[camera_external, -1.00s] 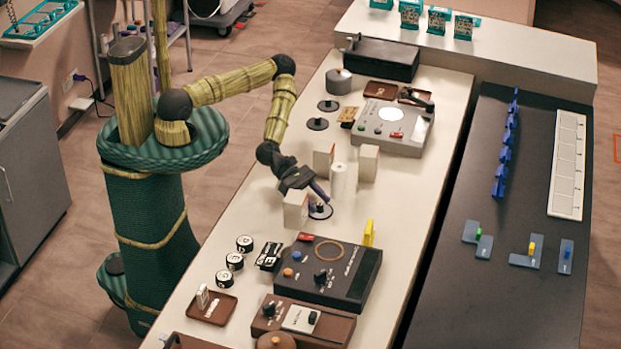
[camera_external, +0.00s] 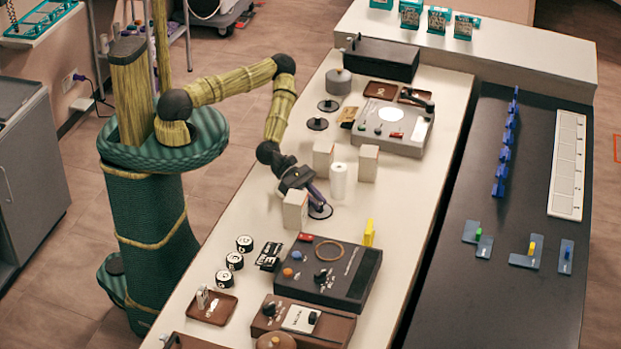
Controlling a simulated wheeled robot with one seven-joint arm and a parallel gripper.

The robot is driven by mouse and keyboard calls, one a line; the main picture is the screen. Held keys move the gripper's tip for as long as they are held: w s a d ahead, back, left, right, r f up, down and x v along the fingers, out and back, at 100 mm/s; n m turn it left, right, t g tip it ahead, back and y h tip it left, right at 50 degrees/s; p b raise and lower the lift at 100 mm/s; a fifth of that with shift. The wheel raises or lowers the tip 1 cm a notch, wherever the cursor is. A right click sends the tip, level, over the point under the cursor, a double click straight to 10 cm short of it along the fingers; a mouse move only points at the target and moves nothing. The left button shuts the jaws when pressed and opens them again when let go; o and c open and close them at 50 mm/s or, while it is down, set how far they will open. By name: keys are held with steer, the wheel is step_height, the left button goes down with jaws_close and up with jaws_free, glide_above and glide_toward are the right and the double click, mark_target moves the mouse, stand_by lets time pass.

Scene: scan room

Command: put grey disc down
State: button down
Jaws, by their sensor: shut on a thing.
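My gripper (camera_external: 317,202) points down at the middle of the long pale table, between a white box and a white roll. It is shut on the small knob of the grey disc (camera_external: 325,214), which looks dark and flat here. The fingers hide part of the disc. The disc is at or very close to the table top; I cannot tell whether it touches. Two similar dark discs with knobs, one nearer (camera_external: 318,125) and one farther (camera_external: 328,106), lie on the table farther back.
A white box (camera_external: 295,211) stands close left of my gripper and a white roll (camera_external: 339,181) close right. Two more boxes (camera_external: 323,155) (camera_external: 368,163) stand behind. A dark control box (camera_external: 345,262) lies in front. Bare table shows right of the roll.

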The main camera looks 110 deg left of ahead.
step_height(320, 180, up, 18)
steer(key=p, duration=0.1)
steer(key=shift+p, duration=0.35)
stand_by(0.5)
steer(key=w+a+f+n+t+y+p, duration=0.1)
steer(key=w+a+f+n+y+p, duration=0.1)
steer(key=w+a+f+n+y, duration=0.1)
steer(key=w+f+n+y, duration=0.1)
steer(key=w+f+y, duration=0.1)
steer(key=w+f, duration=0.1)
steer(key=shift+a, duration=0.2)
steer(key=shift+r, duration=0.1)
